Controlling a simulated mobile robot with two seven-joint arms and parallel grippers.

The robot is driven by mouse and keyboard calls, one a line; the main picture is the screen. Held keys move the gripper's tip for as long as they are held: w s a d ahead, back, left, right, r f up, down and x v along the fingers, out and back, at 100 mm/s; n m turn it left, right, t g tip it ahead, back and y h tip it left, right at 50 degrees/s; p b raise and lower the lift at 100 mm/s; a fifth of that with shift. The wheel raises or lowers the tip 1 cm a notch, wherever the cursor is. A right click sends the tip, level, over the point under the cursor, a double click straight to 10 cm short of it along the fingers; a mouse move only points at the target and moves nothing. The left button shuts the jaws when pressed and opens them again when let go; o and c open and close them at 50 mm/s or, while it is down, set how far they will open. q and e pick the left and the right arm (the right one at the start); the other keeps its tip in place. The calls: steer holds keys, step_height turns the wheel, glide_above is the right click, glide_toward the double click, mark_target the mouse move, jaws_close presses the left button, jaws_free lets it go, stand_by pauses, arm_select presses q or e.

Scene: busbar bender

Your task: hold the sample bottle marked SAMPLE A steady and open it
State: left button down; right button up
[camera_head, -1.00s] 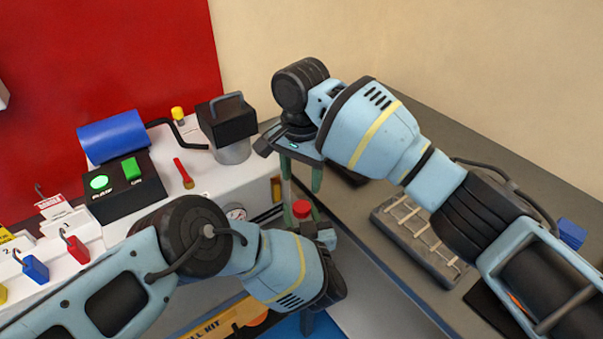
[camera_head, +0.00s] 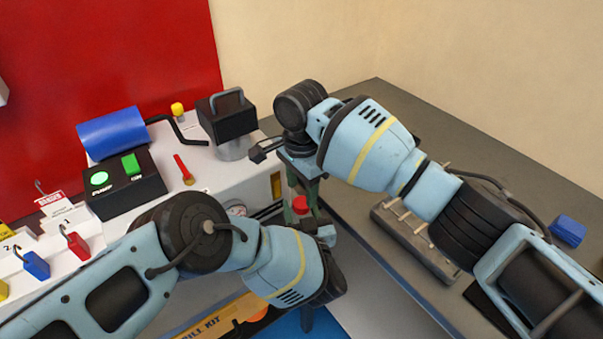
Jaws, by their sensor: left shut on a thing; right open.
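The sample bottle shows mainly as its red cap (camera_head: 300,205), upright in the middle of the view. Its body and its label are hidden behind my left gripper and wrist. My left gripper (camera_head: 318,232) is shut on the bottle from below the cap, its fingers mostly hidden by my own wrist. I cannot tell whether the fingers touch the cap.
A white machine with a control box (camera_head: 125,182), blue cylinder (camera_head: 112,133) and padlocks (camera_head: 77,243) stands at the left. A grey bench with a rack (camera_head: 415,240) and blue block (camera_head: 568,231) lies at the right. A yellow kit box (camera_head: 215,323) is below.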

mark_target(302, 202)
steer(key=shift+f, duration=1.85)
